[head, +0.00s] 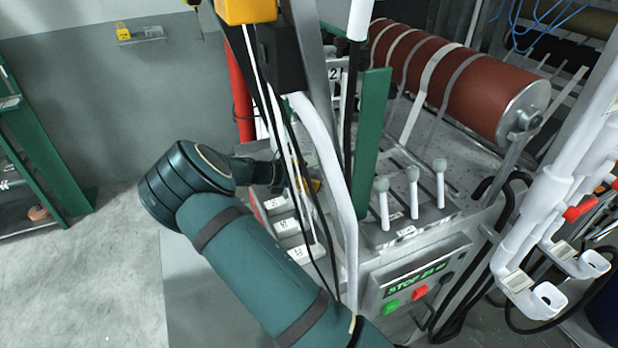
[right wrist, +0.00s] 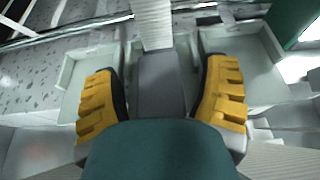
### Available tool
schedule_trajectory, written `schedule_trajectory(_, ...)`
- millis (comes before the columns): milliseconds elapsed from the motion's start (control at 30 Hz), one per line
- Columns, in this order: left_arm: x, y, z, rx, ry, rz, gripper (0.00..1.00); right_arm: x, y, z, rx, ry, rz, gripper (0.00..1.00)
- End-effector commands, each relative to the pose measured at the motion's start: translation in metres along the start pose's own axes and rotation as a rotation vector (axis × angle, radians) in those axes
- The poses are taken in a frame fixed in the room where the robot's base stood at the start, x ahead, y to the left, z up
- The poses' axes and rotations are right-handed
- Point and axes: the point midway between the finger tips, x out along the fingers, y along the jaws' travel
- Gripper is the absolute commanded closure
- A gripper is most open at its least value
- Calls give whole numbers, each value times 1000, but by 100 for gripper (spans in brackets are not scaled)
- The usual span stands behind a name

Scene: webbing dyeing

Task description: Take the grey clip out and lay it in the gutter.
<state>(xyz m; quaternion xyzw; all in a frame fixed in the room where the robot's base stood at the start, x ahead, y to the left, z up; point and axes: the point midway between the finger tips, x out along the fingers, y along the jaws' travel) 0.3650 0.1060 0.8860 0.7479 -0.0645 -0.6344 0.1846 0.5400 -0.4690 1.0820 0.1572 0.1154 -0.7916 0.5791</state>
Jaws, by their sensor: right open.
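The grey clip (right wrist: 163,85) shows in the right wrist view as a dark grey block, at the end of a pale webbing strap (right wrist: 152,24). It lies between the two yellow fingers of my right gripper (right wrist: 162,98). The fingers are open, one on each side, with a narrow gap at the clip. In the head view only a bit of yellow of my right gripper (head: 313,186) shows behind the hoses and posts; the clip is hidden there. My left gripper is not in view. I cannot tell which part is the gutter.
Pale open trays (right wrist: 245,66) lie beside the clip in the right wrist view. The head view shows numbered pale blocks (head: 284,226), a green upright plate (head: 372,140), white-knobbed levers (head: 412,190), a red-brown roller (head: 455,80) and a control panel (head: 415,280). Hoses hang close to my arm.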

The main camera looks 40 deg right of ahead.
Motion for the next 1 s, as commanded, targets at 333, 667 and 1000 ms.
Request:
schedule_trajectory(333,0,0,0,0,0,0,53,2,0,0,0,0,0,50)
schedule_trajectory(667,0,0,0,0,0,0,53,2,0,0,0,1,0,100)
schedule_trajectory(1000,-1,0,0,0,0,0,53,-3,0,11,3,3,1,100)
